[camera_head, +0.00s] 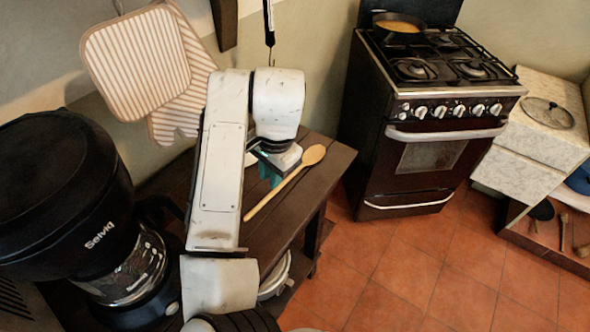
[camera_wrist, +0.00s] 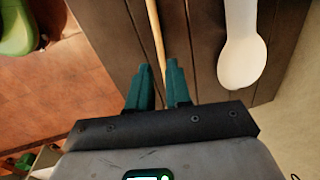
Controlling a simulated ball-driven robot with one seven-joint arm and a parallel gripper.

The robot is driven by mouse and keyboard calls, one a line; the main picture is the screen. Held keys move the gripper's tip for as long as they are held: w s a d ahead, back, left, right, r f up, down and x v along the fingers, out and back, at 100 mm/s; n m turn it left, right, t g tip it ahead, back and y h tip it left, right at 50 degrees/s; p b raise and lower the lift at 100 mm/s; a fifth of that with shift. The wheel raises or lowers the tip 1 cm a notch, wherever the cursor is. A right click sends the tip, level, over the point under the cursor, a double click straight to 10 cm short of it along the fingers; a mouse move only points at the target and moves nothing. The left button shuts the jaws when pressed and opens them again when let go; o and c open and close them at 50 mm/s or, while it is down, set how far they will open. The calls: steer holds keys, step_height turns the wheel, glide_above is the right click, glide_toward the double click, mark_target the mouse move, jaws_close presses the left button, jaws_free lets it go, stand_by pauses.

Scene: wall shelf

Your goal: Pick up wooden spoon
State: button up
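The wooden spoon (camera_head: 283,190) lies on the dark wooden table (camera_head: 330,165), its round bowl toward the far right edge and its handle running down toward my arm. My gripper (camera_head: 268,172) is over the table beside the handle in the head view. In the wrist view, my gripper (camera_wrist: 156,72) has two teal fingers apart, with the spoon's thin handle (camera_wrist: 154,35) running into the gap between them. I cannot tell whether the fingertips are at the handle's height. Nothing is held. The spoon's bowl is outside the wrist view.
A white spoon-shaped thing (camera_wrist: 242,58) lies right of the fingers in the wrist view. A black coffee maker (camera_head: 65,210) stands at the left. Striped oven mitts (camera_head: 140,60) hang on the wall. A stove (camera_head: 425,120) stands beyond the table, with open tiled floor (camera_head: 400,270) before it.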

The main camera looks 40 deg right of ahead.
mark_target(270, 195)
steer(key=f, duration=0.4)
steer(key=w+f, duration=0.1)
steer(key=f, duration=0.2)
steer(key=shift+a+f+p, duration=0.1)
steer(key=shift+p, duration=0.25)
jaws_close()
